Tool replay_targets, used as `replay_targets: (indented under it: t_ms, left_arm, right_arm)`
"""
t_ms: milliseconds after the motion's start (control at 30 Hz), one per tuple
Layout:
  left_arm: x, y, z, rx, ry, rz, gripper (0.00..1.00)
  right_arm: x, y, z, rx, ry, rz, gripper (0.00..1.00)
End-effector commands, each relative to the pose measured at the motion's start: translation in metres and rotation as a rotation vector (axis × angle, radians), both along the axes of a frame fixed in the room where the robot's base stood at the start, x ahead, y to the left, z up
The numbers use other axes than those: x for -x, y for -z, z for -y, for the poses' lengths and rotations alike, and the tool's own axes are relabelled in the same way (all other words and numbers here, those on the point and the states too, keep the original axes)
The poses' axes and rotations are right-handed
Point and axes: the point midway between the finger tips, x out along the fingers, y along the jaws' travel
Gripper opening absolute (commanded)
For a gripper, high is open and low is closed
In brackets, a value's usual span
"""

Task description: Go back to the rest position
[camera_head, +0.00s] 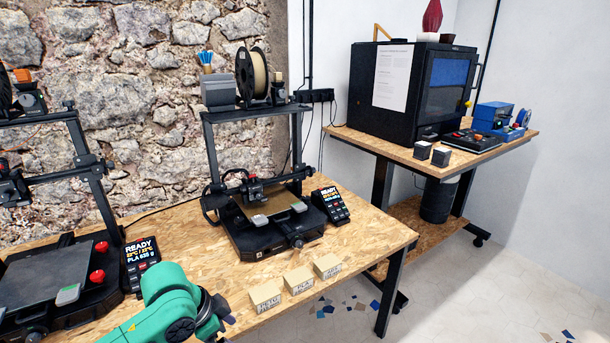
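A teal and black arm of mine (160,312) reaches in at the bottom left, over the front edge of the wooden table (365,238). Only its links and a black joint show. No gripper fingers can be made out, so neither gripper is in view. No second arm shows. The arm covers part of the table's front edge.
Three small tan boxes (298,281) stand in a row near the table's front edge, right of the arm. A black printer (270,232) stands behind them. Another printer (45,285) is at the left. A second table (400,150) holds a black enclosed printer (410,88). Floor is clear at the right.

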Motion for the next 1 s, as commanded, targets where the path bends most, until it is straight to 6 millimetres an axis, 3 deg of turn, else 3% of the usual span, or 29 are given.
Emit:
replay_targets:
  t_ms: [233,400,533,767,1000]
  left_arm:
    - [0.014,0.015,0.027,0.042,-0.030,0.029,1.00]
    - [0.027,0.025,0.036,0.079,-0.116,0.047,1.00]
    - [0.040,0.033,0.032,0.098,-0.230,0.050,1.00]
    - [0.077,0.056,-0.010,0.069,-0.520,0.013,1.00]
    - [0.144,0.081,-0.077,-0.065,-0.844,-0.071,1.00]
  right_arm:
    - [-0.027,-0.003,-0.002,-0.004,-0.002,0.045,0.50]
    - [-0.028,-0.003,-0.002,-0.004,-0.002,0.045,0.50]
    - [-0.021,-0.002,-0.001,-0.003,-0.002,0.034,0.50]
    - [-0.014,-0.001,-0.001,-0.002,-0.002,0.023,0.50]
    - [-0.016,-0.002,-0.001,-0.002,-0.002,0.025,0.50]
